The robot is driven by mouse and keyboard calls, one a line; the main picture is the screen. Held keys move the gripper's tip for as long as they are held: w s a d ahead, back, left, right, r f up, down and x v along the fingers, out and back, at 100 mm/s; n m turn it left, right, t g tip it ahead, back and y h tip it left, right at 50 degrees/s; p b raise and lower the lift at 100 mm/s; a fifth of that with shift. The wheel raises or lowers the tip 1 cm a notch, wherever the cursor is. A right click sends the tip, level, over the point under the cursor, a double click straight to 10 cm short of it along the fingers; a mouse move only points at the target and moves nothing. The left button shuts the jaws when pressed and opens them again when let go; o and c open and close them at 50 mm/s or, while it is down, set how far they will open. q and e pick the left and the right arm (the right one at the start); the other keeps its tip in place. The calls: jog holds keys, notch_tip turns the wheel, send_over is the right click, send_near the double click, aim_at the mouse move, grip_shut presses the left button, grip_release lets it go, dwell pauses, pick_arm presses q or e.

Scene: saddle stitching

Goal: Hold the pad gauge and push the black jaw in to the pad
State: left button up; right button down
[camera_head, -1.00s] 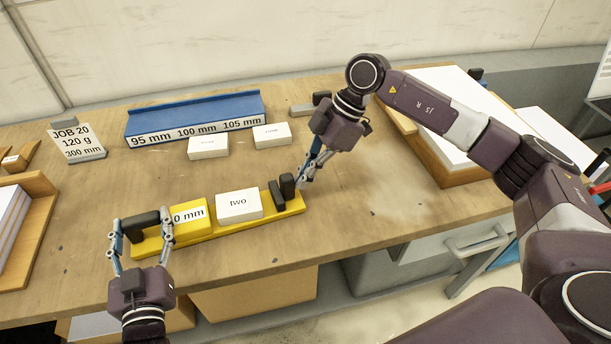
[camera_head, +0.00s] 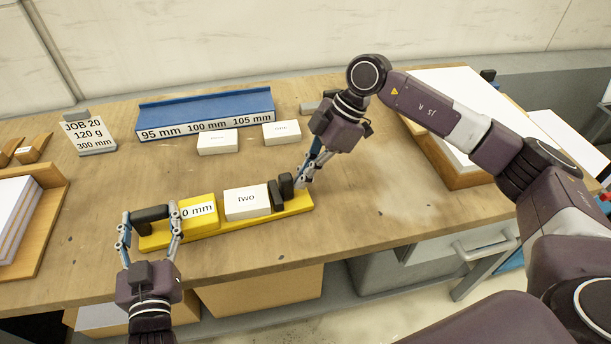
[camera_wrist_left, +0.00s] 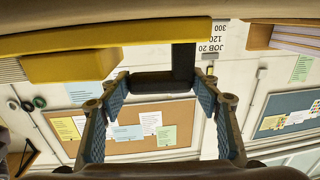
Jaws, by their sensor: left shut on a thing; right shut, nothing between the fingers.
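The yellow pad gauge (camera_head: 226,230) lies on the wooden bench, with a yellow block marked "0 mm" (camera_head: 198,210) on its left part.
A blue stepped rack (camera_head: 205,107) marked 95, 100 and 105 mm stands behind, with two white pads (camera_head: 217,142) (camera_head: 282,132) before it. A job sign (camera_head: 90,134) stands at the left. A paper stack (camera_head: 480,115) lies in a wooden tray at the right.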

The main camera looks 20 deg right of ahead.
aim_at(288, 181)
pick_arm(q)
jog(key=shift+d, duration=0.1)
pick_arm(e)
jog(key=shift+a+r, duration=0.1)
jog(key=shift+a, duration=1.3)
pick_arm(q)
jog(key=shift+d, duration=0.15)
pick_arm(e)
jog(key=shift+a, duration=0.35)
jog(key=shift+d+r, duration=0.4)
jog(key=shift+d, duration=0.4)
pick_arm(q)
jog(key=shift+a, duration=0.2)
pick_arm(e)
jog(key=shift+d+r, duration=0.3)
jog(key=shift+d, duration=0.45)
jog(key=shift+d+r, duration=0.25)
jog(key=shift+d, duration=0.5)
pick_arm(q)
jog(key=o, duration=1.3)
jog(key=shift+r, duration=0.2)
jog(key=o, duration=0.5)
jog(key=shift+f, duration=0.15)
